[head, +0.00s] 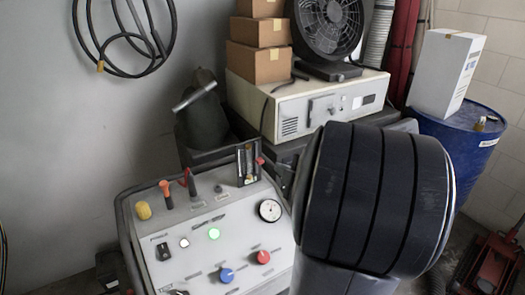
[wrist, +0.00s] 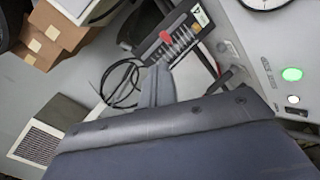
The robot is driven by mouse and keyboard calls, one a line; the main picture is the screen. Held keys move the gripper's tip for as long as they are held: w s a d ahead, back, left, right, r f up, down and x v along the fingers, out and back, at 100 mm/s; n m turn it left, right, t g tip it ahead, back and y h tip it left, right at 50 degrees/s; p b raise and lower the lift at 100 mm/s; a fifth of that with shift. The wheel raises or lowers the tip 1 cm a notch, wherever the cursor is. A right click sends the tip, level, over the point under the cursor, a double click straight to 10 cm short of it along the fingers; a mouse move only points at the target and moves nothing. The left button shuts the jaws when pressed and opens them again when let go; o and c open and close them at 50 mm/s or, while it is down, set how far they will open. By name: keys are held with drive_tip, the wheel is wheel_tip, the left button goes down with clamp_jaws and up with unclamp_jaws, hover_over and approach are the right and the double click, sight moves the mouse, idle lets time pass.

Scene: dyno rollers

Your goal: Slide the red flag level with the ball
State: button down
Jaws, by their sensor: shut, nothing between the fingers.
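The red flag (wrist: 166,37) shows in the wrist view at the edge of a dark sight gauge (wrist: 187,32) with a pale scale. In the head view the red flag (head: 260,161) is a small red spot at the right side of the upright gauge (head: 240,166). The ball is too small to make out in either view. My gripper (wrist: 158,72) is shut and empty in the wrist view. Its tips appear just below the flag in the picture; I cannot tell whether they touch it. In the head view my arm hides the gripper.
The gauge stands at the back of a grey control panel (head: 205,243) with knobs, levers, a round dial (head: 270,210) and a lit green button (head: 214,233). Behind are a beige cabinet (head: 255,100), cardboard boxes (head: 258,62) and a fan (head: 326,25). A blue drum (head: 470,150) stands right.

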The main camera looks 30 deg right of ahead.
wheel_tip(320, 180, up, 3)
drive_tip(key=m+p, duration=0.2)
drive_tip(key=m, duration=0.5)
drive_tip(key=m+p, duration=0.2)
drive_tip(key=m, duration=0.4)
hover_over(260, 160)
drive_tip(key=s, duration=0.3)
drive_tip(key=shift+a+f, duration=0.15)
drive_tip(key=shift+f, duration=0.5)
drive_tip(key=shift+w+f, duration=0.25)
drive_tip(key=shift+f, duration=1.75)
drive_tip(key=shift+f+b, duration=0.8)
drive_tip(key=shift+b, duration=0.05)
drive_tip(key=shift+r, duration=0.1)
